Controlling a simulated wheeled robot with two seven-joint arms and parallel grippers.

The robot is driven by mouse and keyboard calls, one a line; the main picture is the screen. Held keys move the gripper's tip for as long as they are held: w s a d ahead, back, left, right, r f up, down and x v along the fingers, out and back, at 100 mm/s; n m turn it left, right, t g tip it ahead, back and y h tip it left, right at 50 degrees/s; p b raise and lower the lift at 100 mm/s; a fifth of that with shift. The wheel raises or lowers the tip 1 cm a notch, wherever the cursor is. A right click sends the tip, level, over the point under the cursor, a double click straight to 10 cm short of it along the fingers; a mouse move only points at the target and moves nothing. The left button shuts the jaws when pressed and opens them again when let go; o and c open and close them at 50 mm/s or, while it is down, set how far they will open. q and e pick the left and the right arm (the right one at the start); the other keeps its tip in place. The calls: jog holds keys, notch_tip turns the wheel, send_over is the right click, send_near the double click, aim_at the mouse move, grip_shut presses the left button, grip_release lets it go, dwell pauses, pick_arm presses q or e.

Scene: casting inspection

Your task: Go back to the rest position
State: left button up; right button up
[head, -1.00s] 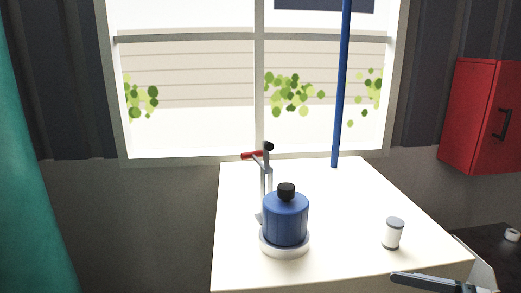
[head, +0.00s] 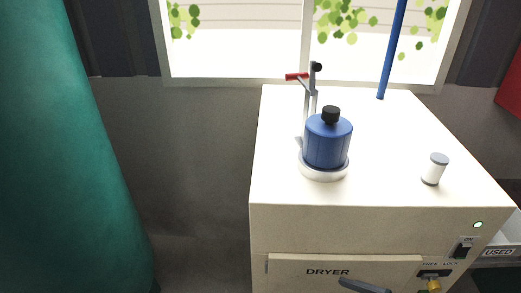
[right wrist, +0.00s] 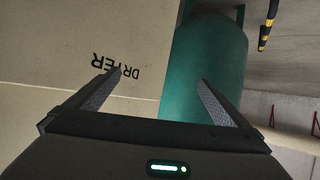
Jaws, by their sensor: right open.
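My right gripper (right wrist: 159,77) shows in the right wrist view with its two fingers wide apart and nothing between them. The cream dryer (right wrist: 50,45) with its upside-down lettering lies beyond the left finger, and a green cylinder (right wrist: 205,70) beyond the right one. In the head view the dryer (head: 290,225) stands at the lower right. My left gripper is in neither view.
On the dryer stand a blue canister (head: 328,142) with a black cap, a small white jar (head: 435,170) and a metal stand with a red handle (head: 297,77). A blue pole (head: 392,50) rises behind. A teal column (head: 70,170) fills the left.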

jog(key=s+d+f+m+g+h, duration=0.3)
jog(key=s+f+m+h, duration=0.1)
jog(key=s+f, duration=0.3)
jog(key=s+d+f+m+g+h, duration=0.2)
jog(key=s+f+m+h, duration=0.2)
jog(key=s+f+h, duration=0.15)
notch_tip(320, 180, down, 31)
jog(key=s+g, duration=0.1)
jog(key=s, duration=0.1)
jog(key=s+d+f+g+b, duration=0.1)
jog(key=s+d+f, duration=0.2)
jog(key=s+f, duration=1.4)
jog(key=shift+s+d, duration=0.2)
jog(key=shift+s, duration=0.2)
